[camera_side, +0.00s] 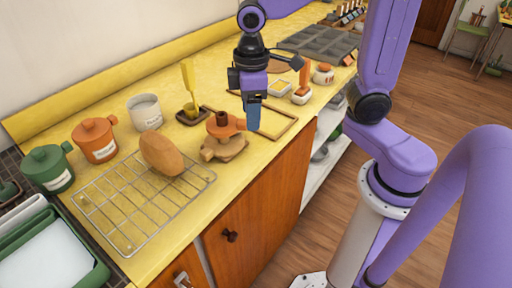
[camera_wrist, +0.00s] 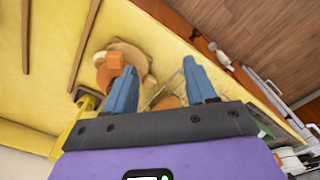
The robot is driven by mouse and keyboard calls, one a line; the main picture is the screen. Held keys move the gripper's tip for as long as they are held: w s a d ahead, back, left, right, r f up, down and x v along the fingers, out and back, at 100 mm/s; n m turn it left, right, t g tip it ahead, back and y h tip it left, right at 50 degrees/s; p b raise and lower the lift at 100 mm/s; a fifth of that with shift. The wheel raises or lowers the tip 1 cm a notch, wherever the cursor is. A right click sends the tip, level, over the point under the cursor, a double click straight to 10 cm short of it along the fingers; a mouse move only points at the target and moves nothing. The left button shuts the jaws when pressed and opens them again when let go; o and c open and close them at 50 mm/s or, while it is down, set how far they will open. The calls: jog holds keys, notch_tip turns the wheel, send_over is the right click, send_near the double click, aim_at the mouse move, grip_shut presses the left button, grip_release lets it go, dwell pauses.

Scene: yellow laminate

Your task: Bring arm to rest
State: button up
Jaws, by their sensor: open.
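My arm hangs over the yellow counter (camera_side: 195,212) in the side view.
A brown loaf (camera_side: 161,154) lies on a wire rack (camera_side: 120,207). Dark baking tins (camera_side: 321,43) sit farther back.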

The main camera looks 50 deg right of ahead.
jog(key=s+d+f+n, duration=0.1)
jog(key=s+d, duration=0.1)
jog(key=s, duration=0.6)
jog(key=s+d+n, duration=0.2)
jog(key=s, duration=0.6)
jog(key=shift+f+n, duration=0.3)
jog(key=shift+f, duration=0.1)
dwell(0.4)
